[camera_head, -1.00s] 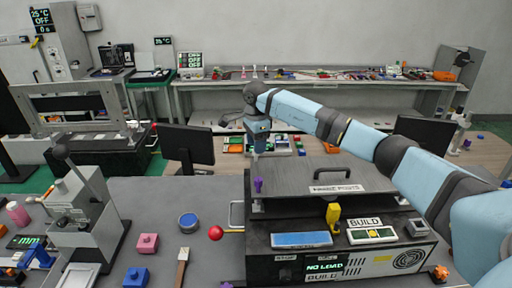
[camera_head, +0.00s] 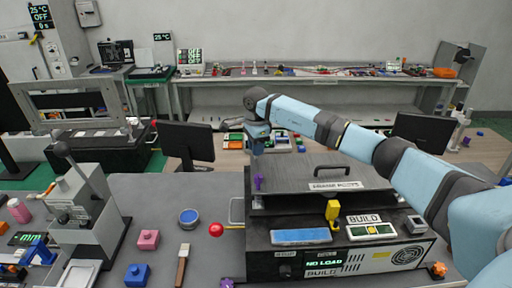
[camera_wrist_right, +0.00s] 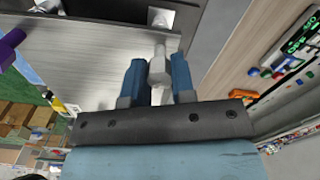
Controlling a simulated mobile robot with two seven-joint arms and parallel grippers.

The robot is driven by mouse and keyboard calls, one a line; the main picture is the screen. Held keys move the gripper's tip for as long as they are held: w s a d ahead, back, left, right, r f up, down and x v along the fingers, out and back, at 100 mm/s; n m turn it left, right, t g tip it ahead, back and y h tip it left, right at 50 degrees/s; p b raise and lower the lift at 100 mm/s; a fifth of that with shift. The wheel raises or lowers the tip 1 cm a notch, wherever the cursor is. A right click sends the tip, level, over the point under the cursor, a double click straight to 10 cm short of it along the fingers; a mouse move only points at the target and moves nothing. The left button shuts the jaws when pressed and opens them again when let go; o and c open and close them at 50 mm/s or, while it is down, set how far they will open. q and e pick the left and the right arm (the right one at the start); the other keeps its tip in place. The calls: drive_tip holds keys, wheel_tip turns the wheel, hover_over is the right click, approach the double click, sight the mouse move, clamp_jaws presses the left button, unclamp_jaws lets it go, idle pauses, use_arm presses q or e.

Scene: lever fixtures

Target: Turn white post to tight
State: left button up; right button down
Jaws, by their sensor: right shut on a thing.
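In the right wrist view a white post (camera_wrist_right: 158,66) stands between the two blue fingers of my right gripper (camera_wrist_right: 155,80), which is shut on it. In the head view my right gripper (camera_head: 258,146) points down behind the far left corner of a grey plate on a dark bench unit (camera_head: 400,262). The post is hidden there. A purple post (camera_head: 258,183) stands at the plate's left side, and a yellow post (camera_head: 333,211) stands at its front. The unit's display (camera_head: 323,258) reads NO LOAD. My left gripper is not in view.
The grey plate (camera_head: 300,178) has a black handle. A red ball-ended lever (camera_head: 216,230) sticks out left of the unit. A lever press (camera_head: 88,215), blue tin (camera_head: 188,217), pink block (camera_head: 148,240) and brush (camera_head: 183,262) stand or lie further left.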

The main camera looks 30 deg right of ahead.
drive_tip(key=m+b, duration=0.1)
drive_tip(key=m, duration=1)
drive_tip(key=shift+b, duration=0.4)
drive_tip(key=shift+m, duration=2.4)
drive_tip(key=c, duration=0.9)
unclamp_jaws()
drive_tip(key=shift+c, duration=0.2)
